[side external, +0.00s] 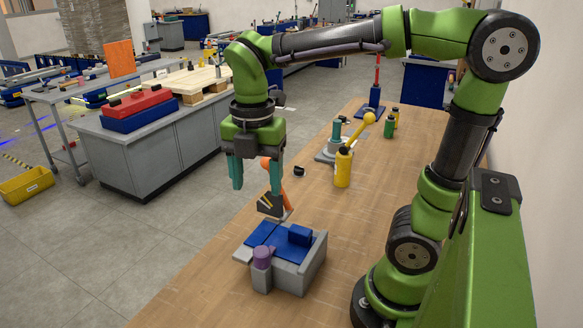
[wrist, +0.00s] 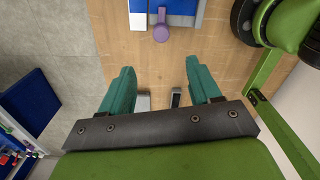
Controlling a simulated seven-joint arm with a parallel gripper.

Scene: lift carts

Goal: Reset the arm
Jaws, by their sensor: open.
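My gripper (side external: 255,173) hangs from the green arm above the wooden workbench, pointing down. Its two teal fingers are wide apart. In the wrist view my gripper (wrist: 160,90) also shows open, with only bench top and parts of objects visible between and beyond the fingers. In the side view, a grey and blue block-shaped fixture (side external: 300,275) with a purple knob (side external: 262,257) sits on the bench below and in front of the gripper. An orange and black tool (side external: 271,202) stands behind that fixture, close to the right finger in the picture; I cannot tell the gap.
A yellow bottle (side external: 343,167), a grey and teal device (side external: 333,143) and a green bottle (side external: 389,125) stand farther back on the bench. A grey cabinet (side external: 150,155) with a red and blue case (side external: 139,109) stands across the aisle. The bench's near left part is clear.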

